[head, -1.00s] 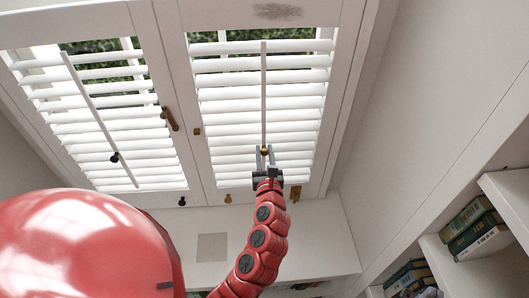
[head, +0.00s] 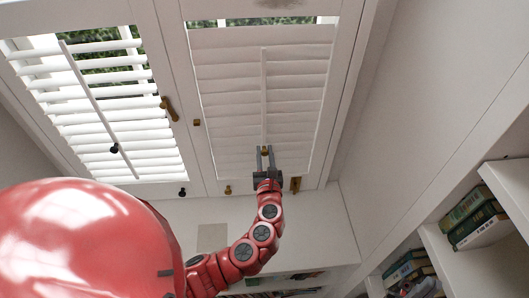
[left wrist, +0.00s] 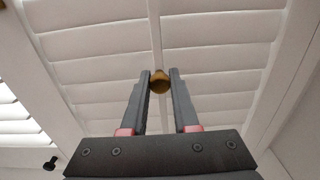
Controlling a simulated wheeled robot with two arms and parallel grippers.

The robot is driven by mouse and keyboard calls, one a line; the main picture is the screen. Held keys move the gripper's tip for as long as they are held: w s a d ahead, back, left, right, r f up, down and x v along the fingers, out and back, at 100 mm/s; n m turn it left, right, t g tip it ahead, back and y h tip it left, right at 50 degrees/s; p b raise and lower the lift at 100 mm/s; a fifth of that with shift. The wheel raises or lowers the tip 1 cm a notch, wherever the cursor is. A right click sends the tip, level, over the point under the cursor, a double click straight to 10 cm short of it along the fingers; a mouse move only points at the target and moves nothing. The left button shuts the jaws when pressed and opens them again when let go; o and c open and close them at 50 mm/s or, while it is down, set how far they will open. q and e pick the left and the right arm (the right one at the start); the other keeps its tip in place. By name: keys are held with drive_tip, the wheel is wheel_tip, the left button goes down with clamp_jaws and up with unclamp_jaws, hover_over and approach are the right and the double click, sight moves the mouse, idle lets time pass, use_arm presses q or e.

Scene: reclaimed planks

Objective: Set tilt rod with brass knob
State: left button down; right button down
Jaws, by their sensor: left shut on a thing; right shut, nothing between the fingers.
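The right shutter panel's white tilt rod (head: 264,95) runs down the middle of its slats (head: 225,80). The slats lie nearly flat and overlap, closing the panel except for a strip at the top. The brass knob (head: 265,151) is at the rod's lower end. My left gripper (head: 265,152) is shut on the knob. In the left wrist view the brass knob (left wrist: 159,84) sits between the two dark fingertips, with the rod (left wrist: 155,35) running up behind it. My right gripper is not in view.
The left shutter panel has open slats and a tilt rod with a black knob (head: 114,148). Brass latches (head: 169,109) and small knobs sit on the frames. Bookshelves (head: 480,222) stand at the right. A plain wall lies right of the window.

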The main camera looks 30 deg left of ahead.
use_arm(q)
drive_tip(key=shift+f, duration=0.15)
drive_tip(key=c, duration=1.1)
unclamp_jaws()
drive_tip(key=o, duration=0.4)
drive_tip(key=shift+w, duration=0.15)
drive_tip(key=shift+b+v, duration=2.05)
drive_tip(key=shift+v, duration=6.65)
